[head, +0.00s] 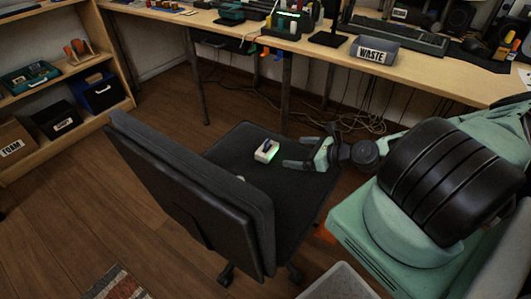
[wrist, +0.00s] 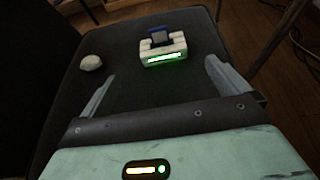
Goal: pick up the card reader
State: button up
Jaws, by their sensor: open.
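The card reader (head: 266,151) is a small white block with a dark blue card standing in it and a green glowing strip on one side. It lies on the black seat of the office chair (head: 240,148). In the wrist view the card reader (wrist: 163,50) is ahead of the fingertips, a little right of the middle between them. My gripper (head: 293,153) is low over the seat, to the right of the card reader in the head view. Its two fingers are spread and empty, and they also show in the wrist view (wrist: 160,78).
A pale rounded lump (wrist: 91,62) lies on the seat left of the card reader. The chair's tall backrest (head: 195,190) stands at the left. A desk (head: 310,45) with a WASTE bin (head: 374,51) is behind, with loose cables (head: 350,122) beneath. Shelves stand at the far left.

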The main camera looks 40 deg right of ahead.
aim_at(268, 148)
jog(key=x, duration=0.9)
jog(key=shift+w+f+b, duration=0.1)
jog(key=shift+w+b, duration=0.05)
jog(key=shift+b, duration=0.15)
jog(key=shift+b+x, duration=0.35)
jog(key=shift+x, duration=2.4)
jog(key=shift+w+d, duration=0.1)
jog(key=shift+d, duration=0.05)
jog(key=c, duration=0.9)
